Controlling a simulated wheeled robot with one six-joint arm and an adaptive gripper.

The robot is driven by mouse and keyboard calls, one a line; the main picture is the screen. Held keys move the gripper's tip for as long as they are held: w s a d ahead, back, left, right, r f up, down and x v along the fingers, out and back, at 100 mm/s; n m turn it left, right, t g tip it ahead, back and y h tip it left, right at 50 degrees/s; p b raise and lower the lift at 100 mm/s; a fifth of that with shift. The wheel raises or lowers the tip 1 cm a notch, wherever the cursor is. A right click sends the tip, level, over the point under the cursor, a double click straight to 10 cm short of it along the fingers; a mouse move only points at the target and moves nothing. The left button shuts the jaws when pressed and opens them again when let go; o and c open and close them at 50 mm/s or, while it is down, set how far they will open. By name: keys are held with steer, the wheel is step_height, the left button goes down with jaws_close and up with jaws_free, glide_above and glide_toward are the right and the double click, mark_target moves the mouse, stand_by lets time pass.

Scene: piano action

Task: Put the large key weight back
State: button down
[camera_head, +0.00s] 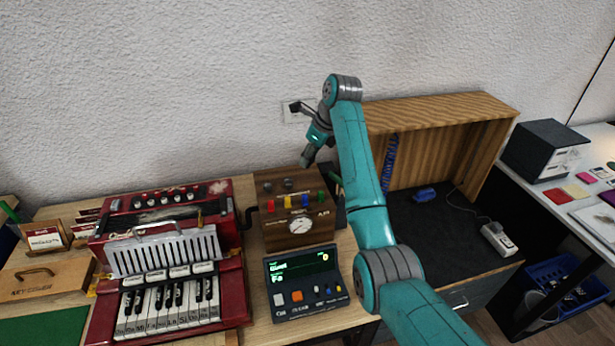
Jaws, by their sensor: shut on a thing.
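My gripper (307,157) points down above the back of the wooden box with a dial (297,222), close to the wall. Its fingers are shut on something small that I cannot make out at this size. I cannot pick out the large key weight for certain; the gripper and arm hide part of the area behind the box. The red keyboard instrument (172,265) stands to the left, with piano keys in front and a pale slatted panel above them. A wooden case with a handle (46,280) lies at the far left, its lettering partly legible.
A dark console with a green-lit screen (304,282) stands before the dial box. My arm crosses the middle in front of an open wooden cabinet (440,112) with a dark floor. A black box (545,150) stands on the white table at right. A green mat (44,327) lies front left.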

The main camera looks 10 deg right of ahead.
mark_target(305, 182)
steer(key=shift+f, duration=3.4)
steer(key=shift+f, duration=0.15)
steer(key=c, duration=0.8)
jaws_free()
steer(key=shift+o, duration=0.2)
